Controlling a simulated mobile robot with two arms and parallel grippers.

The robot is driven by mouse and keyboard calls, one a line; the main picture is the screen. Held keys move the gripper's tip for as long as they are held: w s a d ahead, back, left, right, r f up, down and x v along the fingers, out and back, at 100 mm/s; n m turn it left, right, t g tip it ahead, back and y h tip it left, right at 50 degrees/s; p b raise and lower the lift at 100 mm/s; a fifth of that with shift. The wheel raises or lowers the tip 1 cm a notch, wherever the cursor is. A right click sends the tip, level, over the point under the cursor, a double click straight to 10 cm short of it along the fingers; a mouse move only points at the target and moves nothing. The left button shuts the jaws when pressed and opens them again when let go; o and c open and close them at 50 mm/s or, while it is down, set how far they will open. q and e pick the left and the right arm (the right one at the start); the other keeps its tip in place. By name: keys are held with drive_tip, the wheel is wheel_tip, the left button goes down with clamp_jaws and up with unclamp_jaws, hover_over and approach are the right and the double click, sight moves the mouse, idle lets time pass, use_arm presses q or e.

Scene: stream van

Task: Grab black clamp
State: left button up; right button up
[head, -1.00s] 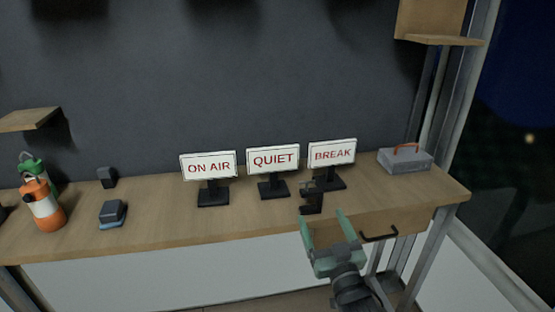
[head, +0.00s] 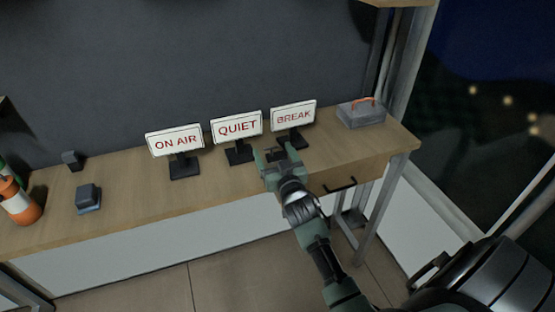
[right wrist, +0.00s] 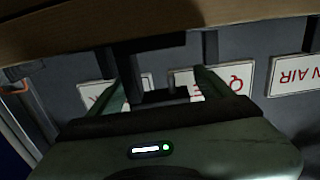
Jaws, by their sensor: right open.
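The black clamp (head: 275,156) is on the wooden table, in front of the BREAK sign (head: 293,117). It is mostly hidden by my right gripper in the head view. My right gripper (head: 274,152) is open at the table's front edge, with its green fingers on either side of the clamp. In the right wrist view, a dark shape that looks like the clamp (right wrist: 160,96) lies between the two fingers (right wrist: 157,75). I cannot tell whether the fingers touch it. My left gripper is not in view.
The QUIET sign (head: 238,127) and ON AIR sign (head: 174,141) stand to the left on the table (head: 130,195). A grey toolbox (head: 361,115) with an orange handle is at the right. A drawer handle (head: 340,186) sits below the table's front edge.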

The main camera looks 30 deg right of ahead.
drive_tip(key=shift+w+d, duration=0.1)
drive_tip(key=shift+w, duration=0.2)
drive_tip(key=shift+s, duration=0.1)
clamp_jaws()
drive_tip(key=shift+r, duration=0.1)
